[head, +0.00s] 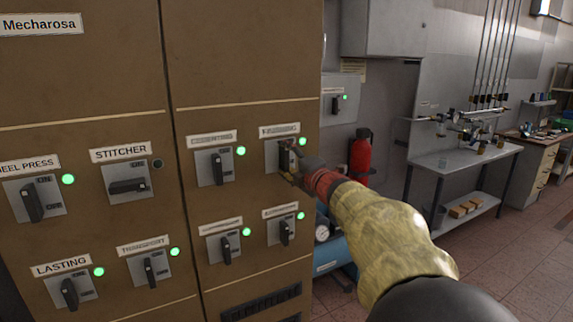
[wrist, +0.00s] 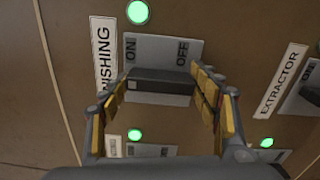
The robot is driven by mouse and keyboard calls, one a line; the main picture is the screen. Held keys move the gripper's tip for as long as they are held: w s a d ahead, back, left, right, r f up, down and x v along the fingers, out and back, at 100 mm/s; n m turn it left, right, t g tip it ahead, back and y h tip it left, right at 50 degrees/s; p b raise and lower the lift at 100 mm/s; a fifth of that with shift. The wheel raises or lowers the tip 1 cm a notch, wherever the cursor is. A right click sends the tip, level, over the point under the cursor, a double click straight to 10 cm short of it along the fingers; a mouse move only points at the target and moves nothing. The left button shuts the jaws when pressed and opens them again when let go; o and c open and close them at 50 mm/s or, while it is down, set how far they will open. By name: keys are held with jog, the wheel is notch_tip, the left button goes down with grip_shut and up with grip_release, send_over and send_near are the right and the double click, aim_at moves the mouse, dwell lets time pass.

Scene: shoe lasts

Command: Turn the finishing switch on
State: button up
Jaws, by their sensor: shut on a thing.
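The finishing switch (wrist: 158,78) is a dark handle on a grey plate, with "ON" and "OFF" marked. Its label (wrist: 103,60) is partly cut off in the wrist view. In the head view the switch (head: 286,157) is at the upper right of the cabinet, and its handle stands upright, towards ON. The lamp (head: 303,141) beside it glows green, and the lamp also shows lit in the wrist view (wrist: 138,12). My gripper (wrist: 160,80) is shut on the handle, with one finger at each end. In the head view my gripper (head: 289,172) partly covers the switch.
The brown cabinet (head: 240,60) carries several other switches. The stitcher switch (head: 128,187) lies sideways, with its lamp dark. The extractor switch (head: 286,231) is just below my gripper. A red fire extinguisher (head: 360,158) and a workbench (head: 462,158) stand to the right.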

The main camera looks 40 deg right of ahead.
jog(key=shift+f, duration=0.1)
dwell(0.3)
jog(key=o, duration=1.2)
jog(key=shift+s, duration=0.1)
jog(key=v, duration=0.7)
jog(key=shift+s, duration=0.15)
